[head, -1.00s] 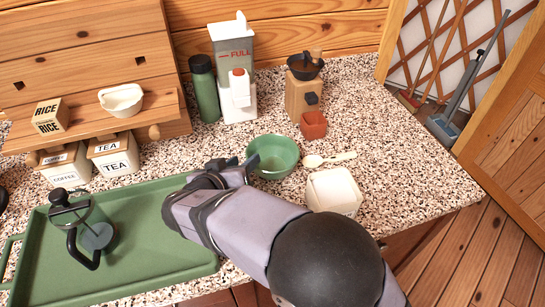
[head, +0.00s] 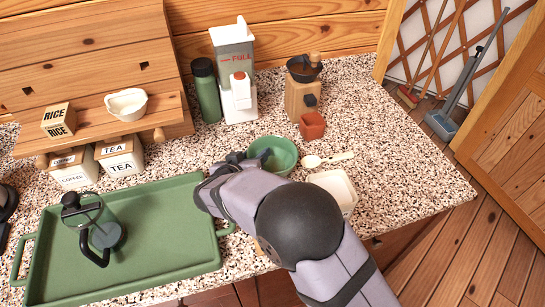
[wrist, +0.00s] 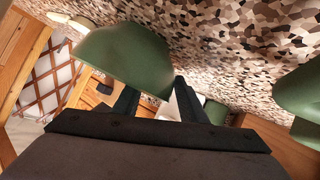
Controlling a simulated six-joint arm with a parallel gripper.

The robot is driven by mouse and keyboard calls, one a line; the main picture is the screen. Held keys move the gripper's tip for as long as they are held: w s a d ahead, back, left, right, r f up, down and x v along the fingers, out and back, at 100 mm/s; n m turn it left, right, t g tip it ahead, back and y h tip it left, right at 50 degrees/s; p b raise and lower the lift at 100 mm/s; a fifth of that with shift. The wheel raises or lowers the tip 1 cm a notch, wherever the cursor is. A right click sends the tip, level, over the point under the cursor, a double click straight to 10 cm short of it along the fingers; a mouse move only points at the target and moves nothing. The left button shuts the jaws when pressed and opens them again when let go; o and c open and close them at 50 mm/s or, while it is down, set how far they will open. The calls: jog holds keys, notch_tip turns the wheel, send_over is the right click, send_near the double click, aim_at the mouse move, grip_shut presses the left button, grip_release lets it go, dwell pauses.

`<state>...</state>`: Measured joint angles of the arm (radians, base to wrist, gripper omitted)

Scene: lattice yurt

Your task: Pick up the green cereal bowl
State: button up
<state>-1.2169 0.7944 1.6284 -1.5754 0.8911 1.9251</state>
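The green cereal bowl (head: 284,158) sits upright on the speckled counter in the head view, beside the tip of a spoon. In the wrist view the bowl (wrist: 125,55) fills the upper middle, close in front of my gripper (wrist: 155,98). The two dark fingers stand apart, one partly hidden behind the bowl's edge and the other just beside it. I cannot tell whether either finger touches the bowl. In the head view my gripper (head: 232,162) is at the bowl's left side, its fingertips partly hidden by my own arm.
A green tray (head: 165,235) with a French press (head: 102,232) lies to the left. A light spoon (head: 328,159), a white square container (head: 337,188) and a red-brown cup (head: 312,126) are right of the bowl. A coffee grinder (head: 303,95) and green canister (head: 206,92) stand behind.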

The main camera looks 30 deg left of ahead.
jog(key=shift+w+f, duration=0.1)
grip_shut()
dwell(0.3)
